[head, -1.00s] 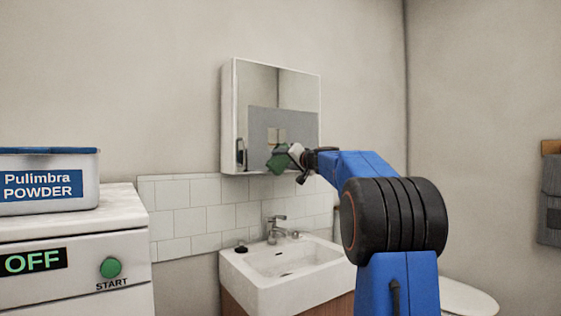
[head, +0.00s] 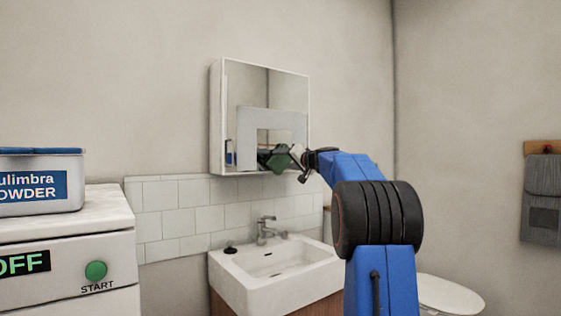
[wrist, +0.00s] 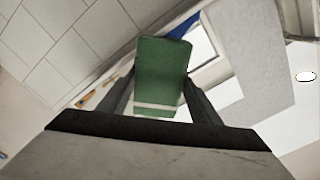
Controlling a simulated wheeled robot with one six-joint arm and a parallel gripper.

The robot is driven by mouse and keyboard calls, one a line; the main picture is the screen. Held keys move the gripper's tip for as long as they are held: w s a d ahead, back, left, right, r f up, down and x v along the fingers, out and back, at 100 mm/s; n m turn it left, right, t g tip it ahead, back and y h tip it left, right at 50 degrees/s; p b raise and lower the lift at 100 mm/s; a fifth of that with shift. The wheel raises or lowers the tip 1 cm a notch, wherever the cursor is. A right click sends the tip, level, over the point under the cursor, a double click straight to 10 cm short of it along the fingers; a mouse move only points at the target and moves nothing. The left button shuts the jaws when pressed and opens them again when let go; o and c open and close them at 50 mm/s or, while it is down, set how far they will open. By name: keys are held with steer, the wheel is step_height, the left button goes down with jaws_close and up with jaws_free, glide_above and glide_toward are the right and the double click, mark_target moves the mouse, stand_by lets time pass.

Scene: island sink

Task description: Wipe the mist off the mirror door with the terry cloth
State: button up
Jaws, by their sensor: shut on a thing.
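The mirror door (head: 290,85) is the front of a white cabinet on the wall above the sink. A pale grey mist patch (head: 245,122) covers its lower part, with a clear area inside it that opens to the bottom. The mist also shows at the right in the wrist view (wrist: 240,65). My gripper (head: 297,154) is shut on the green terry cloth (head: 272,159), which is at the mirror's lower middle. In the wrist view the cloth (wrist: 160,75) is pinched between both fingers. I cannot tell whether the cloth touches the glass.
The white sink (head: 280,265) with its tap (head: 265,230) stands below the cabinet. A washing machine (head: 75,255) with a powder box (head: 40,182) is at the left. A toilet (head: 450,295) and a grey towel (head: 543,195) are at the right.

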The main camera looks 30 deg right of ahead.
mark_target(256, 138)
steer(key=shift+d, duration=5.65)
steer(key=shift+w+r, duration=0.2)
steer(key=shift+r, duration=4.05)
steer(key=shift+s+a, duration=0.15)
steer(key=shift+a, duration=1.7)
steer(key=shift+a, duration=0.15)
steer(key=shift+a+f, duration=0.1)
steer(key=shift+a, duration=3.6)
steer(key=shift+s+a, duration=0.2)
steer(key=shift+a, duration=5.35)
